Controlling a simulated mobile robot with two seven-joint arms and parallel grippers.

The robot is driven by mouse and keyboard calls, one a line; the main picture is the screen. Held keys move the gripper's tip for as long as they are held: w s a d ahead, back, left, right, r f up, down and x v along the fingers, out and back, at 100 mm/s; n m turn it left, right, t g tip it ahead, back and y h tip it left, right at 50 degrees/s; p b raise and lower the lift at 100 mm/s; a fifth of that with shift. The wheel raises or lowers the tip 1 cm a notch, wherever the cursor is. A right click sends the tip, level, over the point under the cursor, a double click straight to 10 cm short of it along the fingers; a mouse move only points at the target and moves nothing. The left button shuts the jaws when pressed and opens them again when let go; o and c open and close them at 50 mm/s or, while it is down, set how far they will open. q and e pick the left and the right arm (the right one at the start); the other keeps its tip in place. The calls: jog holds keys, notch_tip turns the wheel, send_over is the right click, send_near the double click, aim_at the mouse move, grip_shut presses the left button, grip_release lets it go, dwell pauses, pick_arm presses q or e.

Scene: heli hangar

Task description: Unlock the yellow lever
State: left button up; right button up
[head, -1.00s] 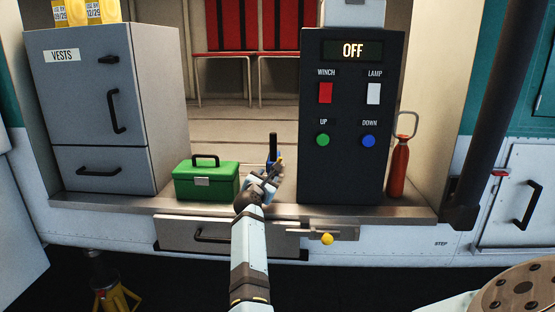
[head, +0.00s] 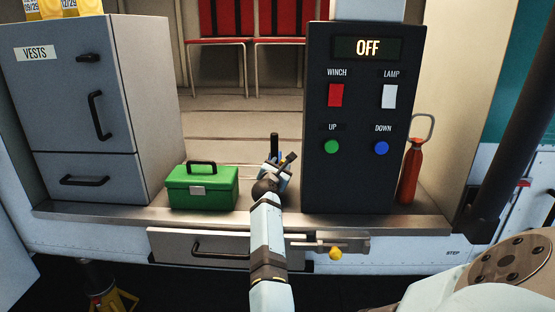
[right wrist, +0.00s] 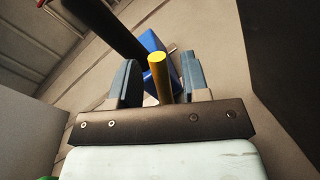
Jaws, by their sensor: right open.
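The yellow lever (head: 335,253) is a small round yellow knob on a metal latch plate (head: 352,243), at the right end of the drawer below the ledge. My right gripper (head: 276,166) is above the ledge, up and to the left of the lever and apart from it. It is open. In the right wrist view a yellow rod (right wrist: 160,75) stands between its fingers, with a blue object (right wrist: 152,43) and a black rod (right wrist: 105,25) beyond. My left gripper is not in view.
A green toolbox (head: 202,187) stands left of my gripper, and a black control box (head: 361,185) reading OFF stands to its right. A red bottle (head: 411,172) is farther right. The drawer (head: 170,243) with a black handle is under the ledge. A grey vests cabinet (head: 75,130) stands at left.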

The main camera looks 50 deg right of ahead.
jog(key=shift+w+d, duration=0.25)
jog(key=shift+d, duration=0.2)
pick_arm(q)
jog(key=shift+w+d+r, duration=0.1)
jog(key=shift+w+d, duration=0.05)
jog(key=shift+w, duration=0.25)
pick_arm(e)
grip_shut()
jog(key=n, duration=0.1)
jog(key=w+n, duration=0.1)
jog(key=a+n, duration=0.1)
jog(key=shift+w+a+r+n+t+h, duration=0.1)
jog(key=shift+w+r+n+t+h, duration=0.05)
jog(key=shift+r+n+t+h, duration=0.2)
jog(key=shift+w+a+n, duration=0.2)
jog(key=shift+w+n, duration=0.05)
jog(key=shift+n, duration=0.5)
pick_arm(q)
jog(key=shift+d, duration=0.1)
